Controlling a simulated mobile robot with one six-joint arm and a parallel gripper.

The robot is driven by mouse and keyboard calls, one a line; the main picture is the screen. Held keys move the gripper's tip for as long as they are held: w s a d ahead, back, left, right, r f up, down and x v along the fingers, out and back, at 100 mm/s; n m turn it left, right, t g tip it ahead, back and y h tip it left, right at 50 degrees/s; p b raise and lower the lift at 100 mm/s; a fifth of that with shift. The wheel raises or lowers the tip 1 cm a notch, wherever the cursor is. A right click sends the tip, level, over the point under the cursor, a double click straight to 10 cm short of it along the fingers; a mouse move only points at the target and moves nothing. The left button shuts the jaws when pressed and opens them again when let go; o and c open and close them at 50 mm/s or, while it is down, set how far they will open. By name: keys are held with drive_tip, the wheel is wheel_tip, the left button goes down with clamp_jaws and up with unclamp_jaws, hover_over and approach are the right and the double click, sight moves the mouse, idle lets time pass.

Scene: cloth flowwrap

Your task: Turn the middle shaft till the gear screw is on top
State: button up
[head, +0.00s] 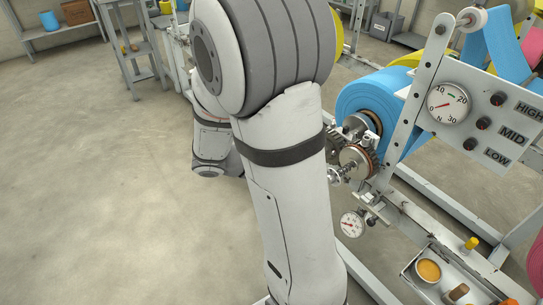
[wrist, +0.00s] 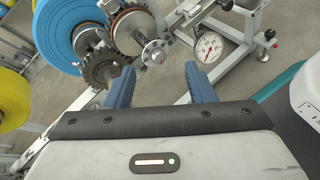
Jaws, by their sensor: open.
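A toothed gear with a copper-coloured rim (head: 357,160) sits on a shaft at the side of the machine; in the wrist view the gear (wrist: 133,27) is at the top centre. A metal shaft end with a small holed flange (wrist: 155,52) sticks out in front of it. A darker gear (wrist: 101,70) lies beside it, lower left. I cannot make out which mark is the gear screw. My gripper (wrist: 160,82) is open and empty, its two blue fingers pointing toward the flange and apart from it. In the head view my arm hides the gripper.
A blue roll (head: 372,97) sits behind the gears. A dial gauge (wrist: 209,47) stands close right of the shaft end. A panel (head: 480,110) with a larger dial and several knobs is above right. A parts tray (head: 418,275) is lower right. The floor at left is clear.

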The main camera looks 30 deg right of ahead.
drive_tip(key=w+d+f+n+t+h+b, duration=0.2)
drive_tip(key=w+f+n+t+h+b, duration=0.35)
drive_tip(key=w+f+n+b, duration=0.55)
drive_tip(key=d+m, duration=0.1)
drive_tip(key=d, duration=0.1)
drive_tip(key=d+f+p, duration=0.1)
drive_tip(key=d, duration=0.2)
drive_tip(key=s+d+m, duration=0.1)
drive_tip(key=d, duration=0.1)
drive_tip(key=shift+d+f+m+p, duration=0.3)
drive_tip(key=shift+d+f+p, duration=0.05)
drive_tip(key=shift+c, duration=0.4)
clamp_jaws()
drive_tip(key=shift+a, duration=0.2)
